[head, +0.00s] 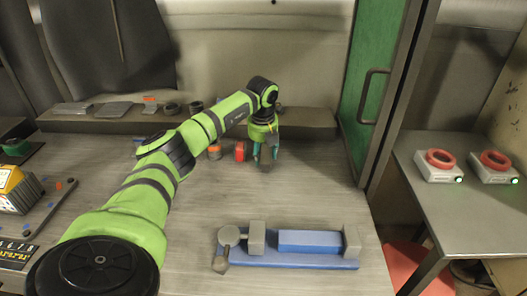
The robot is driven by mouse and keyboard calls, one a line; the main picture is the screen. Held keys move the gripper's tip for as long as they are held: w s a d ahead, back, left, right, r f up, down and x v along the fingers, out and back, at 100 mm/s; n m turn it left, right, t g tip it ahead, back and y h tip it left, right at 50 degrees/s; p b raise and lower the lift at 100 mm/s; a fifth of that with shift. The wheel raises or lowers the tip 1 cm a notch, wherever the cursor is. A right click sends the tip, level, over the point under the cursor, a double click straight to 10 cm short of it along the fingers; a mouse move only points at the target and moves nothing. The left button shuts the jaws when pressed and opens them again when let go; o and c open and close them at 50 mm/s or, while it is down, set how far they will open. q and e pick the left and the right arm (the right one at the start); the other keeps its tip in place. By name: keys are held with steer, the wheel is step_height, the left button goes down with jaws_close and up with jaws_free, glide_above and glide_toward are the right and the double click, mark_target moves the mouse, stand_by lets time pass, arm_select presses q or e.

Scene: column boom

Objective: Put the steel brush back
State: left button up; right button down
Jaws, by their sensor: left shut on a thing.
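My left gripper (266,152) is at the back of the workbench, right of the middle, pointing down. It is shut on a small dark grey thing, which I take to be the steel brush (265,167). It shows only partly between and below the teal fingertips, so its shape is unclear. I cannot tell whether it touches the bench top (190,243). My right gripper is out of view.
A red block (239,152) and an orange-topped item (214,152) stand left of the gripper. A blue and grey vise (310,241) lies in front. A raised ledge (305,124) runs behind. A green door (371,75) stands right. Bare bench separates gripper and vise.

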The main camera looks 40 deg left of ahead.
mark_target(263, 153)
arm_select(q)
steer(key=o, duration=1.3)
steer(key=shift+f, duration=0.15)
steer(key=r, duration=0.4)
steer(key=s+r+b, duration=0.1)
steer(key=r, duration=0.3)
steer(key=d+r, duration=0.1)
steer(key=r, duration=0.3)
steer(key=shift+s+d+r+b, duration=0.1)
steer(key=shift+s+r+b, duration=0.05)
steer(key=shift+s+b, duration=0.15)
steer(key=shift+w, duration=0.1)
